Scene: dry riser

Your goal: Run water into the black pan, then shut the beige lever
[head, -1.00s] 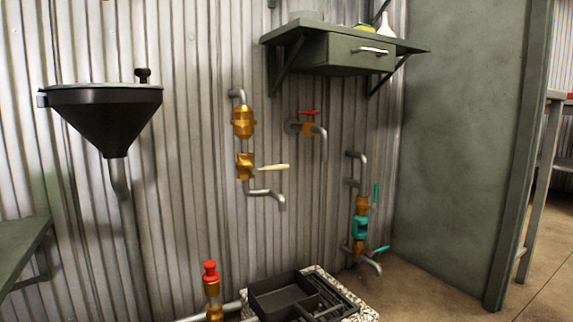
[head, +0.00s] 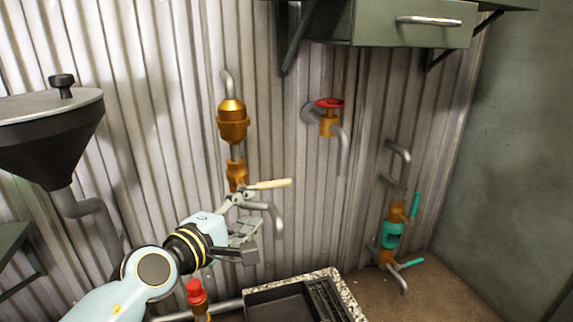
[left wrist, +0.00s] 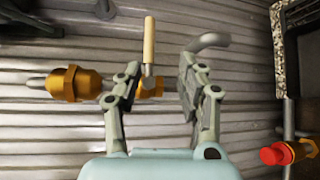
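The beige lever (head: 268,184) sticks out to the right, about level, from a brass valve (head: 237,174) on the corrugated wall. Below the valve a grey spout (head: 272,212) bends down, and no water shows at it. My left gripper (head: 246,218) is open, just below the lever and in front of the spout pipe. In the left wrist view the lever (left wrist: 149,42) and valve lie beyond the open fingers (left wrist: 158,88); contact cannot be told. The black pan (head: 280,307) sits low at the bottom edge, partly cut off. My right gripper is not in view.
A red-capped brass fitting (head: 196,295) stands below my left wrist. A red-handled tap (head: 329,112) and teal-handled valves (head: 392,235) are to the right. A black funnel (head: 50,140) is at left, a drawer shelf (head: 410,25) above. Speckled edging (head: 345,290) surrounds the pan.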

